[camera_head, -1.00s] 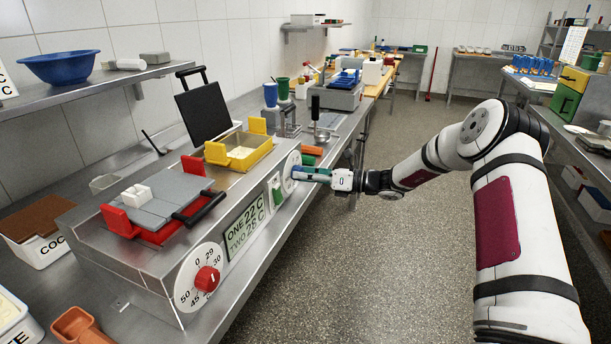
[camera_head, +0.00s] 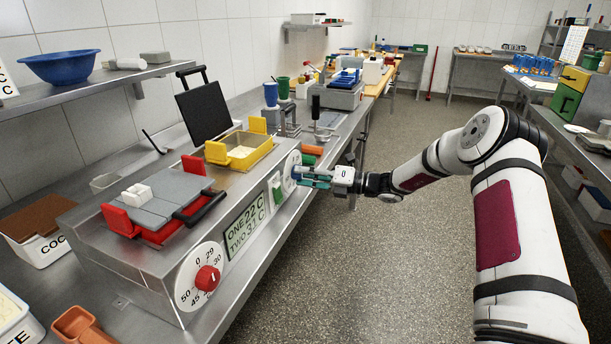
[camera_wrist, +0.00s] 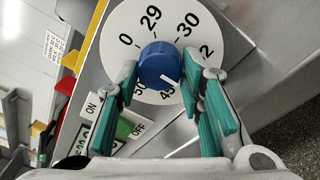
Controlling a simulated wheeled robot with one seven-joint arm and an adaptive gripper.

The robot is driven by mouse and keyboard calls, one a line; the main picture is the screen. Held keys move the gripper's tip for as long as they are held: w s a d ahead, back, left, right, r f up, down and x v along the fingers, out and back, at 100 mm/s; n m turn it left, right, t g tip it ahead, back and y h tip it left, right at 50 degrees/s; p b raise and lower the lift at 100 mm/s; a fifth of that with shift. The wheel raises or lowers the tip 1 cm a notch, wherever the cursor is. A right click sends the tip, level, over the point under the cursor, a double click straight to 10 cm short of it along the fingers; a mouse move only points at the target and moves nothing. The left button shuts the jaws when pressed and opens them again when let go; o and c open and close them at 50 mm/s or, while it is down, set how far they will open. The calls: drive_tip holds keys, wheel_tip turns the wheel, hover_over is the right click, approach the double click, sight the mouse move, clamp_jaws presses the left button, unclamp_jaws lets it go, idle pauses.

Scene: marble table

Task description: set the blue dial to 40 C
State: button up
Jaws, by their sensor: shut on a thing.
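The blue dial (camera_wrist: 158,62) is a round knob on a white numbered disc (camera_wrist: 152,18) in the wrist view. Its white pointer line slants to the lower right. The marks there are partly hidden by a finger, so the exact setting cannot be read. My gripper (camera_wrist: 161,74) has its teal fingers on either side of the knob, shut on it. The display (camera_head: 245,226) reads ONE 22 C and TWO 31 C.
The red dial (camera_head: 207,278) is at the near end of the same front panel. The green ON/OFF switch (camera_wrist: 125,127) is beside the blue dial. A yellow pan (camera_head: 238,156) sits above it. The aisle floor (camera_head: 400,260) is clear.

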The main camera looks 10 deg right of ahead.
drive_tip(key=shift+f, duration=0.15)
drive_tip(key=o, duration=1.2)
drive_tip(key=shift+c, duration=0.2)
drive_tip(key=v, duration=1.2)
drive_tip(key=shift+d, duration=0.1)
